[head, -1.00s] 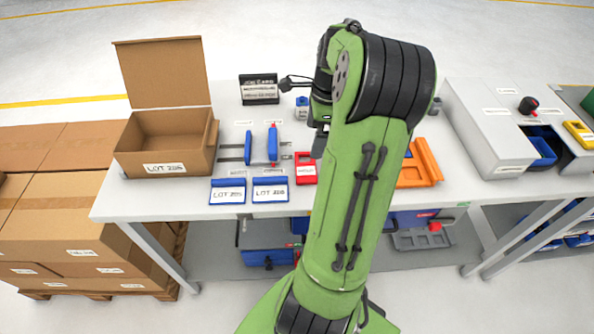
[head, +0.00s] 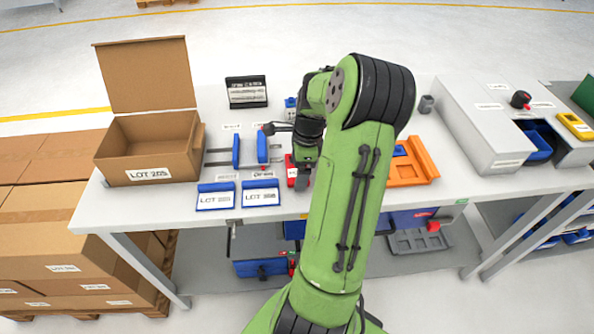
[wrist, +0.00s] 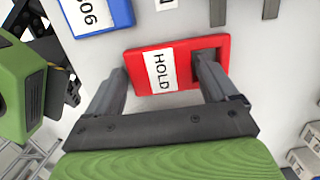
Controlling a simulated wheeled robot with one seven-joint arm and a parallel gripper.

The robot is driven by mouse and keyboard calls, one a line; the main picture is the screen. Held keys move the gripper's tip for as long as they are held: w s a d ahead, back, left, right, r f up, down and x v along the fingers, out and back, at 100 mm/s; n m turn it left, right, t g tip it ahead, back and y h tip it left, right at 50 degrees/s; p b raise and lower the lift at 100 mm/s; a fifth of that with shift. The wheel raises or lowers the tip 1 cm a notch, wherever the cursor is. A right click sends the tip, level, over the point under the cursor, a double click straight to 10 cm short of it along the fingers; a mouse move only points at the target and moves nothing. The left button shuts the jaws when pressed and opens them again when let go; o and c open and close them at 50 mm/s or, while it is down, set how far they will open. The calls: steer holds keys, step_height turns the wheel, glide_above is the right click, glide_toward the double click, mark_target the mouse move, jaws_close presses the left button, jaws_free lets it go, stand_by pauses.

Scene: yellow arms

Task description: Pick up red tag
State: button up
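The red tag (wrist: 185,78) lies flat on the white table and bears a white label reading HOLD. In the wrist view it sits just beyond and between my gripper's fingers (wrist: 166,78). The fingers are apart with nothing held. The left fingertip is by the tag's left edge, and the right finger overlaps the dark slot at its right end. I cannot tell whether either finger touches it. In the head view, my gripper (head: 301,177) is low over the tag (head: 291,171) and hides most of it.
Two blue-framed lot cards (head: 216,196) (head: 261,194) lie left of the tag. An open cardboard box (head: 151,146) stands farther left, and blue upright pieces (head: 262,147) stand behind the cards. An orange tray (head: 410,166) and a grey cabinet (head: 487,140) are to the right.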

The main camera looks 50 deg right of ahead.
steer(key=c, duration=0.7)
step_height(320, 180, up, 10)
steer(key=p, duration=0.3)
stand_by(0.5)
